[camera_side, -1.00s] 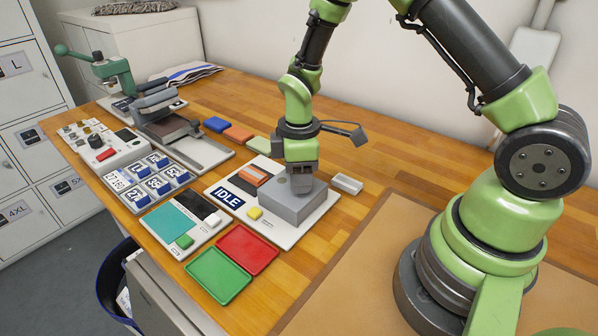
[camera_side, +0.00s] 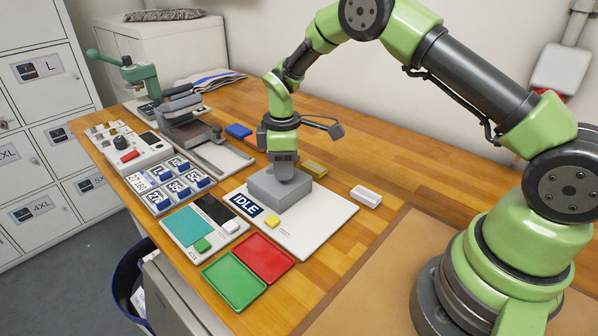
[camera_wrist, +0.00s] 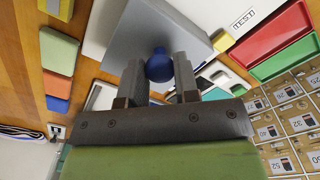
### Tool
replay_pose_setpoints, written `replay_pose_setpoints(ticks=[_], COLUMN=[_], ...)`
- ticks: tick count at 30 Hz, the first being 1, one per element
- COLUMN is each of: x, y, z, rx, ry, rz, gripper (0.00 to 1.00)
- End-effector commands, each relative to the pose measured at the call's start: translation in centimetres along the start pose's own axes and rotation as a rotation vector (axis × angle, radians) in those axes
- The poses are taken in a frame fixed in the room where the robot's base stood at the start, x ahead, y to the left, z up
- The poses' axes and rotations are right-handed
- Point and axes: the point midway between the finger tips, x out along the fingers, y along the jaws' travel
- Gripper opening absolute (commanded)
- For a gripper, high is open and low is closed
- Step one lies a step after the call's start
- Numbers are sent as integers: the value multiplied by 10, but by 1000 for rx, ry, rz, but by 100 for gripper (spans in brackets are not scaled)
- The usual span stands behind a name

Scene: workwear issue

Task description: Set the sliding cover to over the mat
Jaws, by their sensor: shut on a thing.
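The sliding cover (camera_side: 278,188), a grey box, sits on the white board (camera_side: 322,225) behind the blue IDLE sign in the side view. In the wrist view, the cover (camera_wrist: 150,30) has a round blue knob (camera_wrist: 159,66) between my fingers. My gripper (camera_side: 284,170) is shut on this knob, directly above the cover. The dark mat is not visible now; the cover stands where it showed earlier. Whether the cover rests fully on the board is hard to tell.
A yellow block (camera_side: 314,168) lies close behind the cover; a blue block (camera_side: 238,131) is farther left. A yellow button (camera_side: 272,222) is in front. Red (camera_side: 264,258) and green (camera_side: 235,281) trays lie nearer. The board's right part is bare.

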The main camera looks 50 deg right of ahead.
Motion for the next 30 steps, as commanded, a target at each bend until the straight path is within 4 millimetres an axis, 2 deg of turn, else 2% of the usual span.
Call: replay_pose_setpoints(ticks=[7,20,21,24,30], x=[1,0,0,0,0], y=[17,22,22,22,21], z=[-17,-22,-22,-22,-21], rx=[-2,-3,-2,-2,0], ry=[-1,5,6,5,2], rz=[1,7,7,6,3], gripper=[0,0,31,54,55])
